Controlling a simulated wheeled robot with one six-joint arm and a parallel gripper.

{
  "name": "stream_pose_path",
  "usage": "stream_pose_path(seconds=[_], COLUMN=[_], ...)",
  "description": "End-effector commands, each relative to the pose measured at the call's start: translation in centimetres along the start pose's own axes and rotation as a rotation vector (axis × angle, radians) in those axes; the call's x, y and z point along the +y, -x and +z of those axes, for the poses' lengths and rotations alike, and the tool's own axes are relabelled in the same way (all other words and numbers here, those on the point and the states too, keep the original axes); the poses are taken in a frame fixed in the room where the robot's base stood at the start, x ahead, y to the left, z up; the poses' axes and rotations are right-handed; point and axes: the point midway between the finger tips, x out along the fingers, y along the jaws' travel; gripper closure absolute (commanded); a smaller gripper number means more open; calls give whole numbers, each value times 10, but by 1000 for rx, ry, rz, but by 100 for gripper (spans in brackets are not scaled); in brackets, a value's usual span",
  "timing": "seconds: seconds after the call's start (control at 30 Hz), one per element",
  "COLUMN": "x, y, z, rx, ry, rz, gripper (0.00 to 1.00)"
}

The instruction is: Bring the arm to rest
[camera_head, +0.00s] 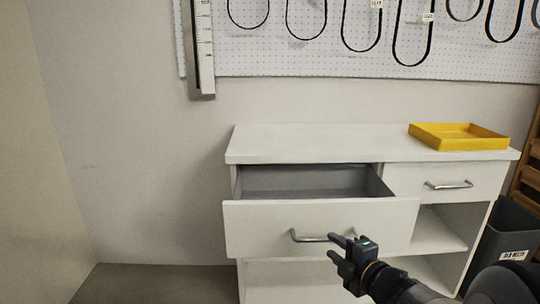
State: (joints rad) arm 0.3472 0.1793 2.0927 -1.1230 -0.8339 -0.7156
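My gripper (332,244) is at the lower middle of the head view, at the end of my dark arm reaching in from the lower right. Its two fingers are apart, with nothing visible between them. It is near the right end of the metal bar handle (309,239) of the left drawer (262,222). The upper finger overlaps that end in the picture; I cannot tell whether they touch. The left drawer is pulled out, and its grey inside shows no objects. Part of its front's lower right is hidden behind my gripper.
The white cabinet (310,142) stands against the wall, with a yellow tray (458,143) on top. Its right drawer (440,181) is shut, above an open shelf. A dark bin (509,228) stands at the right. A pegboard (270,55) with black belts hangs above. The floor at left is clear.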

Motion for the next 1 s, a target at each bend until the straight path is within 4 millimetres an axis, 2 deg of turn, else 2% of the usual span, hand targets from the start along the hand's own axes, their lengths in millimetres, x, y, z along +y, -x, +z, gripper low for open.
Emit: stream_pose_path(seconds=[0.1,0.33,0.8,1.0], x=[-3,-1,1,7], y=[-24,-50,-55,-53], z=[-1,0,1,-7], rx=[4,1,0,1], ry=[1,0,0,-19], rz=[0,0,1,-10], gripper=[68,68,68,68])
